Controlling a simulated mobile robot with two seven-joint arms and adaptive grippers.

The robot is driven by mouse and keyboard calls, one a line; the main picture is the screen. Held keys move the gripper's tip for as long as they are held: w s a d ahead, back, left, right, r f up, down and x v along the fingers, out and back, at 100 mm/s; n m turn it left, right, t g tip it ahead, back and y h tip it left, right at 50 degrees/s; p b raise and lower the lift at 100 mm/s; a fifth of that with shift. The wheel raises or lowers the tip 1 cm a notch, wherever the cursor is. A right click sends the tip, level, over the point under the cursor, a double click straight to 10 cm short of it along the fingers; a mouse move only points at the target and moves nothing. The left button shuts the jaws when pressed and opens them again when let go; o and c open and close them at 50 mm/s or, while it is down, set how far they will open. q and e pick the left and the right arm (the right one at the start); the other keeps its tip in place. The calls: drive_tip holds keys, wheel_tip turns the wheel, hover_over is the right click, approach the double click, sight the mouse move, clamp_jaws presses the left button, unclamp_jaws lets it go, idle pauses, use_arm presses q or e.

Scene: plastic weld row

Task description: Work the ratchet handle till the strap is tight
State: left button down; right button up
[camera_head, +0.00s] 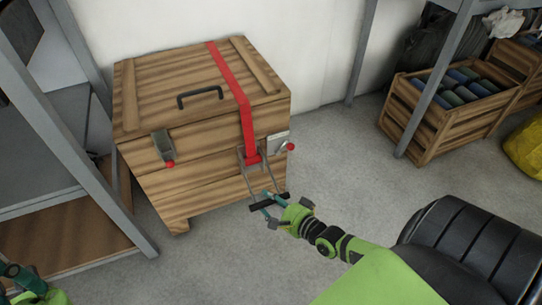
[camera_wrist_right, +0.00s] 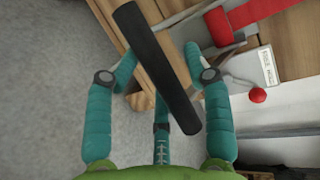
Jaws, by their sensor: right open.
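A red strap (camera_head: 232,80) runs over the lid and down the front of a wooden crate (camera_head: 195,188). At its lower end sits a metal ratchet (camera_head: 250,158), whose handle sticks out from the crate front and ends in a black bar grip (camera_head: 269,201). My right gripper (camera_head: 267,205) is at this grip with its teal fingers open. In the right wrist view the black grip (camera_wrist_right: 152,62) lies between the spread fingers (camera_wrist_right: 163,68), which are not closed on it. The strap (camera_wrist_right: 228,30) shows beyond. My left gripper (camera_head: 22,280) is only partly visible at the lower left corner.
The crate has a black lid handle (camera_head: 200,96), a left latch with a red knob (camera_head: 169,164), and a white plate (camera_head: 279,142) beside another red knob (camera_head: 291,147). Shelving posts flank it. A slatted box (camera_head: 425,127) stands right. The floor in front is clear.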

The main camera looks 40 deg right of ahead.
drive_tip(key=shift+w+a+r, duration=0.15)
drive_tip(key=shift+r, duration=0.15)
drive_tip(key=shift+s, duration=0.55)
drive_tip(key=v, duration=1.1)
drive_tip(key=shift+d+f, duration=0.15)
drive_tip(key=shift+d, duration=0.1)
